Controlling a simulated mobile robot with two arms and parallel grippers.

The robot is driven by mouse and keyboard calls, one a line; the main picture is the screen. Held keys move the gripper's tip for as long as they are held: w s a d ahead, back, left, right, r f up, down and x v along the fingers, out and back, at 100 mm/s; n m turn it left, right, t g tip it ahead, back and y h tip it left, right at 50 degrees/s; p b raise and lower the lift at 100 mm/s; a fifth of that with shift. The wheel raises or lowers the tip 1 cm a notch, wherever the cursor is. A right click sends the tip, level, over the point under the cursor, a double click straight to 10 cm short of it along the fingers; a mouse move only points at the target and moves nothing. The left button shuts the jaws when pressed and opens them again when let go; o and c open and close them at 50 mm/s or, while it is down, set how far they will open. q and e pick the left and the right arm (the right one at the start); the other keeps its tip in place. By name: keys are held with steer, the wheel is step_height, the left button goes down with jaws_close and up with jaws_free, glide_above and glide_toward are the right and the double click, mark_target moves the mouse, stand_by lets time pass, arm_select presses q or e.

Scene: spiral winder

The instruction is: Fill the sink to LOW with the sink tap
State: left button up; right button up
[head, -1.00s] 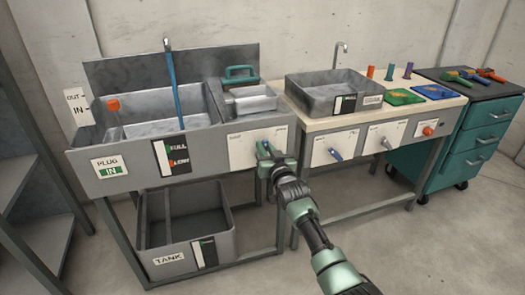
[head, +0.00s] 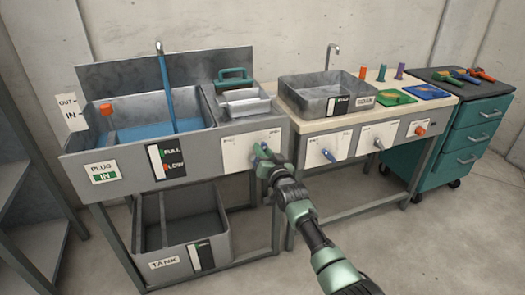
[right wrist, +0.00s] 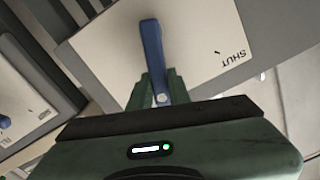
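The grey sink (head: 195,125) stands at the left with blue water (head: 150,134) over its bottom. A blue stream (head: 168,95) runs from the spout (head: 159,47) into it. The sink's gauge (head: 157,163) has a green FULL mark above a red LOW mark; its exact reading is too small to tell. The plug sign (head: 104,172) reads IN. My right gripper (head: 262,155) is at the tap panel (head: 237,153). In the right wrist view its fingers (right wrist: 155,92) close around the blue tap lever (right wrist: 152,45), beside a SHUT label. My left gripper is out of view.
A tank (head: 215,259) sits below the sink. To the right, a bench carries a second grey basin (head: 330,112) and its own blue lever (head: 328,156). A teal drawer cabinet (head: 478,140) stands beyond. Open floor lies in front.

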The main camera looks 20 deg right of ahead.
steer(key=o, duration=0.4)
steer(key=shift+f, duration=0.15)
